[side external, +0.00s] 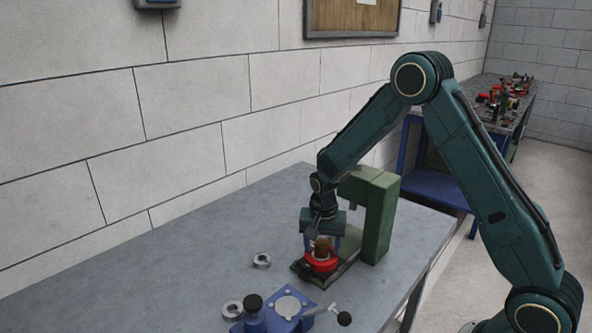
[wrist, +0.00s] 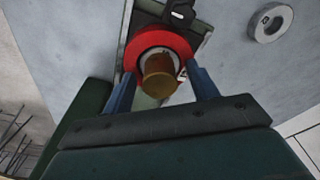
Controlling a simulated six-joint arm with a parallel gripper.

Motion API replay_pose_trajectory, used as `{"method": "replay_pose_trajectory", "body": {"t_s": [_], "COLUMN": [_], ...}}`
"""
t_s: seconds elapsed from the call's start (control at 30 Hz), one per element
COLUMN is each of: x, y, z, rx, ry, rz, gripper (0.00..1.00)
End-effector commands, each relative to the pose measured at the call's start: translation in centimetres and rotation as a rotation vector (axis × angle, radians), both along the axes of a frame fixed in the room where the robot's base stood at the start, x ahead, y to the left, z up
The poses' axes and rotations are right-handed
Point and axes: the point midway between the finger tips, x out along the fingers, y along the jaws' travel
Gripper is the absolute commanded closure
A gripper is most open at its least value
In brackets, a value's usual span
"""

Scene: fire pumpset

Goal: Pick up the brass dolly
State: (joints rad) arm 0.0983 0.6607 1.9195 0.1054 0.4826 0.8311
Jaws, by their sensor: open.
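The brass dolly (side external: 321,244) is a short brown-gold cylinder standing upright in a red ring (side external: 321,262) on the dark base of a green C-shaped press (side external: 378,222). In the wrist view the dolly (wrist: 159,72) is seen end-on, with the red ring (wrist: 180,42) and a pale inner ring around its lower part. My gripper (side external: 322,240) is above the red ring with its blue fingers pointing down. In the wrist view my gripper (wrist: 161,78) is open, one finger on each side of the dolly, with gaps showing. Whether the fingertips touch the red ring is unclear.
The press's green upright stands close beside my gripper. A steel ring (side external: 262,260) lies left of the press; another (side external: 233,310) lies nearer the front. A blue fixture (side external: 285,308) with black-knobbed handles sits in front. The grey tabletop (side external: 170,275) at left is clear.

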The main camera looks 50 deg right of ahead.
Motion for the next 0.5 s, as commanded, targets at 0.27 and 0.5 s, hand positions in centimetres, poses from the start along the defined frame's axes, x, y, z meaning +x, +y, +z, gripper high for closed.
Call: {"method": "replay_pose_trajectory", "body": {"t_s": [0.27, 0.5], "x": [0.01, 0.05], "y": [0.01, 0.0], "z": [0.03, 0.07], "rx": [0.0, 0.0], "ry": [0.0, -0.001], "rz": [0.0, 0.0], "gripper": [0.75, 1.0]}}
